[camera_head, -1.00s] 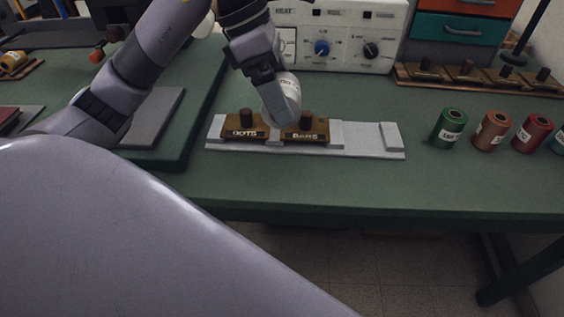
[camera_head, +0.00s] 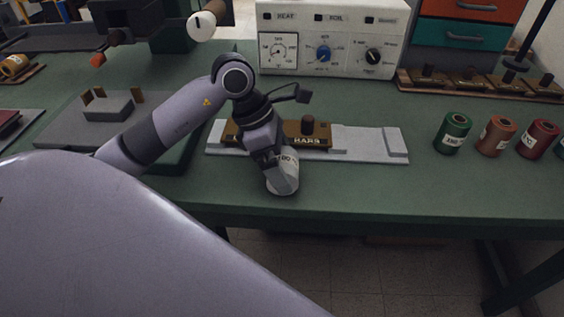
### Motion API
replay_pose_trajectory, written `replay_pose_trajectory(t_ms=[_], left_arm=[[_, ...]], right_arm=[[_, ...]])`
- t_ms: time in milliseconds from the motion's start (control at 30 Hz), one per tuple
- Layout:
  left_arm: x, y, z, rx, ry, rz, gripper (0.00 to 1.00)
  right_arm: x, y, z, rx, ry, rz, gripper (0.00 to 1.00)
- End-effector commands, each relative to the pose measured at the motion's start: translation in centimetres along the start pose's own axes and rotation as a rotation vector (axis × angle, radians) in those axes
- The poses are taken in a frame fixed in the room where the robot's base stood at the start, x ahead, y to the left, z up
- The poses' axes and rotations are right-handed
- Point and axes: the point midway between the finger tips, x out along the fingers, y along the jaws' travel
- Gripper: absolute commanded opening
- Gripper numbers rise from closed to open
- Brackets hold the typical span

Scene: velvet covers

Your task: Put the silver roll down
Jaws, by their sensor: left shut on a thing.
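The silver roll (camera_head: 284,181) is a pale cylinder with a white label, just in front of the light grey rack on the green table. My left gripper (camera_head: 271,160) points down and is shut on the silver roll. The roll's lower end is close to the table top near the front edge; I cannot tell whether it touches. The gripper hides the roll's upper part. My right gripper is not in view.
The light grey rack (camera_head: 369,144) holds brass stamp blocks with dark knobs, one marked "BARS" (camera_head: 309,137). Green (camera_head: 453,133), copper (camera_head: 495,136) and red (camera_head: 538,138) rolls stand at right. A control box (camera_head: 331,42) stands behind. The front right table is clear.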

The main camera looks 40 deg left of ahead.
Motion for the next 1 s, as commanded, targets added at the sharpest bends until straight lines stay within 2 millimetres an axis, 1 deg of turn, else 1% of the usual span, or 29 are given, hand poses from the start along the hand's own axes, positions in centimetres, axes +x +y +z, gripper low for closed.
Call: replay_pose_trajectory(t_ms=[233,333,367,400,600,733,867,1000], left_arm=[[0.1,0.1,0.0,0.001,-0.003,0.002,0.54],[0.4,0.1,-0.2,0.001,-0.002,0.003,0.54],[0.4,0.1,-0.2,0.001,-0.002,0.002,0.98],[0.3,0.1,-0.1,0.001,-0.002,0.002,1.00],[0.2,0.1,-0.1,0.001,-0.002,0.001,1.00],[-0.3,0.0,0.1,0.001,-0.002,0.001,1.00],[-2.5,0.2,0.0,0.002,-0.002,0.007,1.00],[-5.8,0.2,0.1,0.002,-0.002,0.009,1.00]], right_arm=[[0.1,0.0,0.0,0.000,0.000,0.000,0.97],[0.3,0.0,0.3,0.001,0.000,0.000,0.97],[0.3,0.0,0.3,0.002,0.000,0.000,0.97],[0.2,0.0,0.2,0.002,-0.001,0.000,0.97],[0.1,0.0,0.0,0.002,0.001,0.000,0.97],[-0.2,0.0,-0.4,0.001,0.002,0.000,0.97],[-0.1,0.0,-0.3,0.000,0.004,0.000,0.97],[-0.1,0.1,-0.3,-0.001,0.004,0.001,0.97]])
